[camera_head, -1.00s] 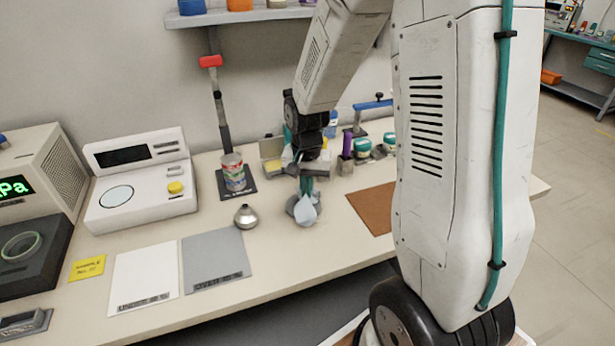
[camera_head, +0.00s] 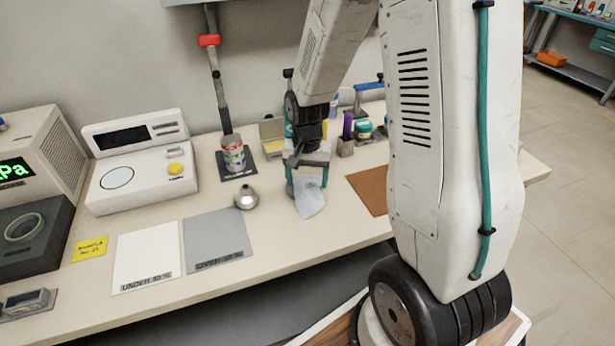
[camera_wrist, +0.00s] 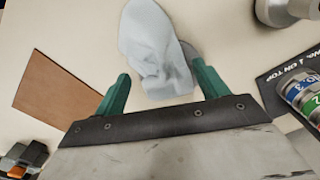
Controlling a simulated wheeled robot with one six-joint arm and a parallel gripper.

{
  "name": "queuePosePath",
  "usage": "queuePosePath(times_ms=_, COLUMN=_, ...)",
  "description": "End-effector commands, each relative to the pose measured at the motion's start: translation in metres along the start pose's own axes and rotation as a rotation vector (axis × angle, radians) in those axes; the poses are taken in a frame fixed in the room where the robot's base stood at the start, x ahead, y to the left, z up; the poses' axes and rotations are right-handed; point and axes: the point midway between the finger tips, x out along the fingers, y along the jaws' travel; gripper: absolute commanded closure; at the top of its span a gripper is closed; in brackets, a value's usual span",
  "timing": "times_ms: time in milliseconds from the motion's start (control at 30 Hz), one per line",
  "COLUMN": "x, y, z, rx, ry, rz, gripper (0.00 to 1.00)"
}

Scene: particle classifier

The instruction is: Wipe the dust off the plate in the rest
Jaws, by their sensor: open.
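My gripper (camera_head: 308,182) is above the bench with its two green fingers spread apart, and the wrist view shows the same open fingers (camera_wrist: 160,88). A pale blue cloth (camera_head: 309,200) lies crumpled and loose just below and in front of the fingers; it also shows in the wrist view (camera_wrist: 153,45). A grey rounded edge (camera_wrist: 190,50) shows from under the cloth, mostly hidden. A small grey metal holder (camera_head: 28,301) with a raised piece stands at the bench's front left; I cannot tell whether dust lies on it.
A silver round-bodied piece (camera_head: 245,197) and stacked cans (camera_head: 233,154) stand left of my gripper. White (camera_head: 146,257) and grey (camera_head: 215,238) mats lie at the front. A brown mat (camera_head: 369,189) lies to the right. A scale (camera_head: 140,185) stands behind.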

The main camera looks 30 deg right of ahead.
Motion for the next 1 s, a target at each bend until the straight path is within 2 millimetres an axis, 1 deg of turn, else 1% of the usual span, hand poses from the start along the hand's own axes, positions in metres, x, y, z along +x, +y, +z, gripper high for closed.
queuePosePath(times_ms=267, x=0.003, y=0.000, z=0.000, rx=0.000, ry=-0.001, rz=0.000, gripper=0.27)
queuePosePath(times_ms=700, x=0.025, y=0.000, z=0.000, rx=0.000, ry=-0.002, rz=0.001, gripper=0.27)
queuePosePath(times_ms=733, x=0.025, y=0.000, z=0.000, rx=0.000, ry=-0.001, rz=0.000, gripper=0.29)
queuePosePath(times_ms=767, x=0.025, y=0.000, z=0.000, rx=0.000, ry=0.000, rz=0.000, gripper=0.33)
queuePosePath(times_ms=1000, x=0.025, y=0.000, z=0.000, rx=0.000, ry=0.000, rz=0.000, gripper=0.71)
